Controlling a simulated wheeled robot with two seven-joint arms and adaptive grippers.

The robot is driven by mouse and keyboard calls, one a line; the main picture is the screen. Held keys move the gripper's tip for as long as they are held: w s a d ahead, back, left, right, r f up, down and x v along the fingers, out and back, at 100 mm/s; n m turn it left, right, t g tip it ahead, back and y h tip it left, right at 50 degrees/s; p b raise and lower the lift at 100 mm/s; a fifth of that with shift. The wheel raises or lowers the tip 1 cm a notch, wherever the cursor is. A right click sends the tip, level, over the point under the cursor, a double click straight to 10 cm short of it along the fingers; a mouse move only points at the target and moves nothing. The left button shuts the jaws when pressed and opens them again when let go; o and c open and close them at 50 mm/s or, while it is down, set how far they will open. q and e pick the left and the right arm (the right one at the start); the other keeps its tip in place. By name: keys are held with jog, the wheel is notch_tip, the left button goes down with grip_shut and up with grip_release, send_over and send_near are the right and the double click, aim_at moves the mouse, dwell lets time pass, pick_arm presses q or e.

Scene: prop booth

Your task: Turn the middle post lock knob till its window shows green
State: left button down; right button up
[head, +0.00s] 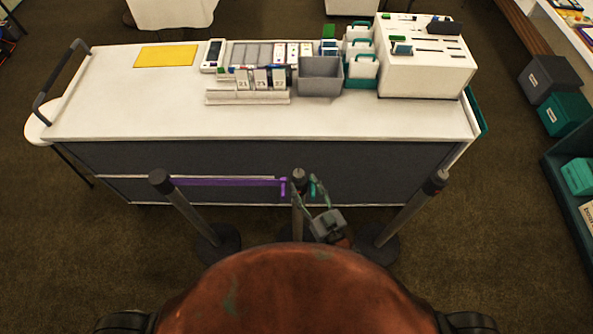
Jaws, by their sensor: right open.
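The middle post (298,176) stands between two other posts in front of the counter. Its dark top shows, but a lock knob and its window are too small to make out, so I cannot tell the window's colour. A purple belt (230,182) runs from the left post to the middle post. A small teal piece (314,186) shows just right of the middle post. My right gripper (309,194) is open close to the middle post, on its near right side; I cannot tell whether it touches. My left gripper is out of view.
The left post (188,205) and right post (410,210) stand on round dark bases at either side. Behind them is a white-topped counter (140,115) with a grey bin (320,78), card racks and a white box (425,65). Teal crates stand at the right.

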aim_at(301, 178)
jog(key=shift+x, duration=2.7)
jog(key=shift+d, duration=0.2)
jog(key=shift+c, duration=0.4)
jog(key=c, duration=1.1)
